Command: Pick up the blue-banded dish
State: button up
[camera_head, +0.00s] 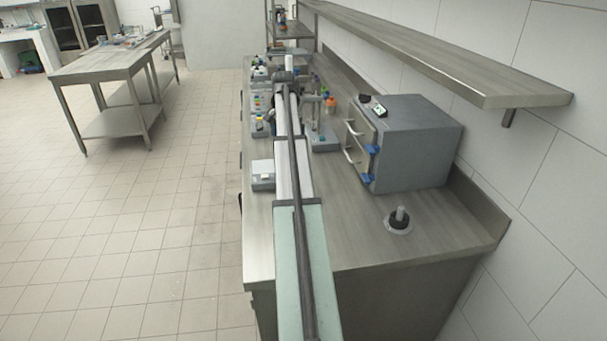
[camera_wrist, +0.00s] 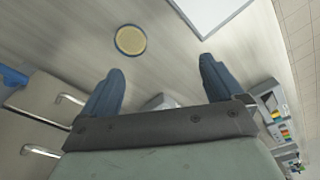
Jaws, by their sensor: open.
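A small round dish (camera_wrist: 130,40) with a yellowish inside and a thin darker rim lies flat on the counter in the wrist view. I cannot make out the dish in the head view, where my arm covers part of the counter.
A grey oven-like box (camera_head: 416,145) with handles stands at the right of the counter (camera_head: 345,240). A white-topped device (camera_head: 263,174) sits at the left edge. Racks and bottles crowd the far end.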

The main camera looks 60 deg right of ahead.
jog(key=s+d+r+y, duration=0.1)
jog(key=s+d+r, duration=0.1)
jog(key=s, duration=0.4)
jog(key=f, duration=1.4)
jog(key=shift+w, duration=0.35)
jog(key=c, duration=1.1)
jog(key=shift+r, duration=0.1)
